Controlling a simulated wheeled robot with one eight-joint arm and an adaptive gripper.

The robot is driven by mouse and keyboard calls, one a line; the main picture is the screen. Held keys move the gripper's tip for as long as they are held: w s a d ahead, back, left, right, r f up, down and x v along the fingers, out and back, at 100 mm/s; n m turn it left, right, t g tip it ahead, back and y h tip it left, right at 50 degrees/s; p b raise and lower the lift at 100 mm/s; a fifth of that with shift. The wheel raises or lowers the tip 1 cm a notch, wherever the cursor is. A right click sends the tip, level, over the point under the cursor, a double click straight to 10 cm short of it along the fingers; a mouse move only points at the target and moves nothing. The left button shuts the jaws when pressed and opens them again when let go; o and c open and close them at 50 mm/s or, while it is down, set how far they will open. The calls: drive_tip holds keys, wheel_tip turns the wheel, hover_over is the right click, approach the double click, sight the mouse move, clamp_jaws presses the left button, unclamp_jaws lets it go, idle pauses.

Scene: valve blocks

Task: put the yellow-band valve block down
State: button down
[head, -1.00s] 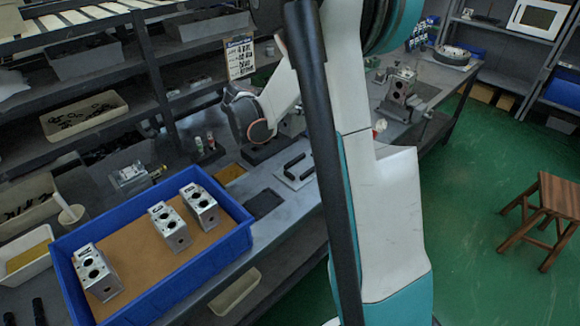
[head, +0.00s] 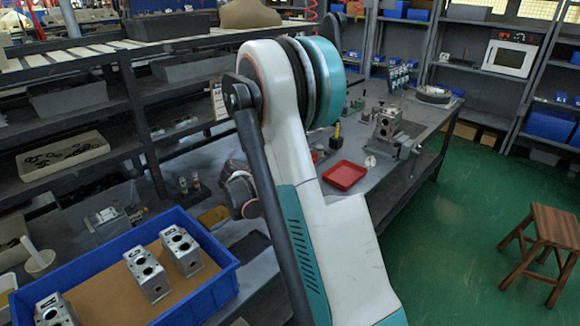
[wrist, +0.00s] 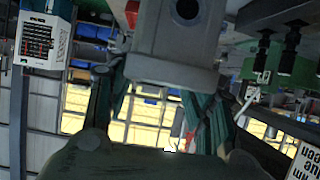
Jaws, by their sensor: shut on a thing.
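In the wrist view my gripper (wrist: 158,82) is shut on a grey metal valve block (wrist: 178,40) with round holes in its face. The block sits between the two fingers at the top of the picture. I cannot make out a yellow band on it. In the head view my arm hides the gripper's fingers and the held block.
A blue bin (head: 217,279) at lower left holds three valve blocks, one of them (head: 147,273) in the middle. A red tray (head: 344,175) lies on the bench right of my arm. A valve block in a fixture (head: 386,124) stands farther back. A wooden stool (head: 541,225) is at right.

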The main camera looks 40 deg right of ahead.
drive_tip(key=shift+f+b, duration=1)
drive_tip(key=shift+f, duration=2.05)
drive_tip(key=c, duration=0.7)
unclamp_jaws()
